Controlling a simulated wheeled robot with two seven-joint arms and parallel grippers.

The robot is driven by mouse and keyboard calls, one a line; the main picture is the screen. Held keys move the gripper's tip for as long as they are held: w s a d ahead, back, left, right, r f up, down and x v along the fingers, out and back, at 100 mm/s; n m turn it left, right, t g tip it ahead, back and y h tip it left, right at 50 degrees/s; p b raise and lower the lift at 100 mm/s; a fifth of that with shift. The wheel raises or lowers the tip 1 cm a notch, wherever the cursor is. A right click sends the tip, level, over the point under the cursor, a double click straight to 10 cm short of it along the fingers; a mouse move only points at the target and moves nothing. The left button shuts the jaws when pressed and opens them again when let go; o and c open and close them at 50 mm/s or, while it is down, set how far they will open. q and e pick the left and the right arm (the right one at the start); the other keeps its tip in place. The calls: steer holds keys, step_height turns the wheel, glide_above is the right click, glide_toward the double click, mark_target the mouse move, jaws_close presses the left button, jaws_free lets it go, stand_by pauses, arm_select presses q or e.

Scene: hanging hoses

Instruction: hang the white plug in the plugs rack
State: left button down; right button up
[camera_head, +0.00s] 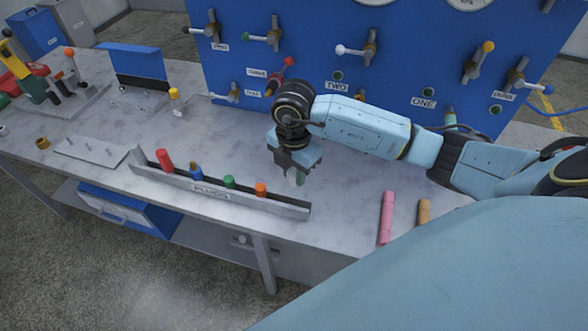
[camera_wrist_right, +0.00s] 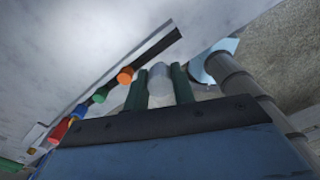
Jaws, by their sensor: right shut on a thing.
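The plugs rack (camera_head: 284,207) is a long, low metal holder labelled PLUGS near the table's front edge. Red (camera_head: 164,160), blue (camera_head: 196,171), green (camera_head: 229,182) and orange (camera_head: 261,190) plugs stand in it. My right gripper (camera_head: 296,174) points down behind the rack's right end, to the right of the orange plug. It is shut on the white plug (camera_wrist_right: 160,78), which shows between the two dark green fingers in the right wrist view. In the head view the gripper mostly hides the white plug. My left gripper is not in view.
A pink cylinder (camera_head: 386,218) and a tan one (camera_head: 424,212) are on the table at right. A blue panel (camera_head: 330,70) with valves stands behind. A yellow-topped plug (camera_head: 175,97) and a flat pegged plate (camera_head: 92,150) are at left. The marble tabletop behind the rack is mostly clear.

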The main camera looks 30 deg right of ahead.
mark_target(294, 186)
stand_by(0.3)
steer(key=shift+f+b, duration=1.9)
steer(key=shift+f, duration=1.05)
steer(key=shift+p, duration=0.35)
steer(key=shift+f+b, duration=1.2)
steer(key=shift+f, duration=0.6)
steer(key=o, duration=1)
steer(key=shift+o, duration=0.2)
step_height(294, 186, up, 14)
steer(key=shift+f+p, duration=0.25)
steer(key=shift+p, duration=0.1)
